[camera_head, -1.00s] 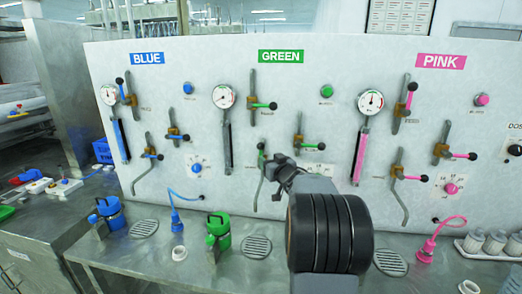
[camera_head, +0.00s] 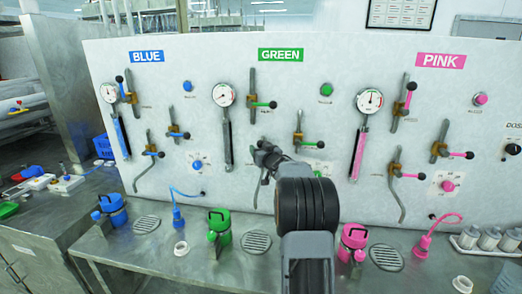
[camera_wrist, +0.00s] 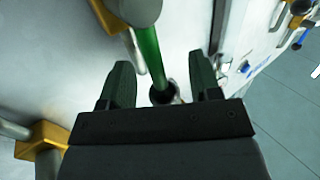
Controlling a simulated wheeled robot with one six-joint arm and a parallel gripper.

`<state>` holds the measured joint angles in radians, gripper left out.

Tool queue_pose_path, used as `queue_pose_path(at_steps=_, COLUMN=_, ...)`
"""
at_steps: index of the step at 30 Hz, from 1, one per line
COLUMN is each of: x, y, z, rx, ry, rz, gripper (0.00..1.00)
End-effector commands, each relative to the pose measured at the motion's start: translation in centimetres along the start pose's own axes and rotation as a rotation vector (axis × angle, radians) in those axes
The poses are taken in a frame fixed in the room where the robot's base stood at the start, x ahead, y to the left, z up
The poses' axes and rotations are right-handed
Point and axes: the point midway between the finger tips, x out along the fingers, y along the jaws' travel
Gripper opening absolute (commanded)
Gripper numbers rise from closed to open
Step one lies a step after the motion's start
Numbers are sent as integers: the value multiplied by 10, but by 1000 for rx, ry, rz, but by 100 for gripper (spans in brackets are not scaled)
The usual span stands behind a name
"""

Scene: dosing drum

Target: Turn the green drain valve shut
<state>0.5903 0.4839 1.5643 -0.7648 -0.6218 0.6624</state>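The green drain valve is the lower valve under the GREEN label. In the wrist view its green lever (camera_wrist: 150,55) runs from a grey cap on a brass body (camera_wrist: 110,12) at the top to a black knob (camera_wrist: 161,95). My gripper (camera_wrist: 160,80) is open. Its two fingers stand on either side of the knob end, with gaps visible on both sides. Whether the knob is fully between the fingers in depth I cannot tell. In the head view my gripper (camera_head: 265,150) covers most of this valve; the bent grey drain pipe (camera_head: 256,190) shows below it.
Another green lever (camera_head: 262,104) is above, and one (camera_head: 304,143) to the right. A gauge (camera_head: 224,95) with a sight tube is left of my gripper. A green jug (camera_head: 219,228) and a pink jug (camera_head: 353,240) stand on the steel bench (camera_head: 170,262).

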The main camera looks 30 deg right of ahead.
Motion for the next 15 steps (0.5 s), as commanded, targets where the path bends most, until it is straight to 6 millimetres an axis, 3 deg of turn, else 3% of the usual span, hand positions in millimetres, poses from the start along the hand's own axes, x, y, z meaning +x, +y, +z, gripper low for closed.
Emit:
queue_pose_path(at_steps=2, x=0, y=0, z=0, rx=0, ry=0, rz=0, gripper=50)
queue_pose_path(at_steps=15, x=0, y=0, z=0, rx=0, ry=0, rz=0, gripper=8)
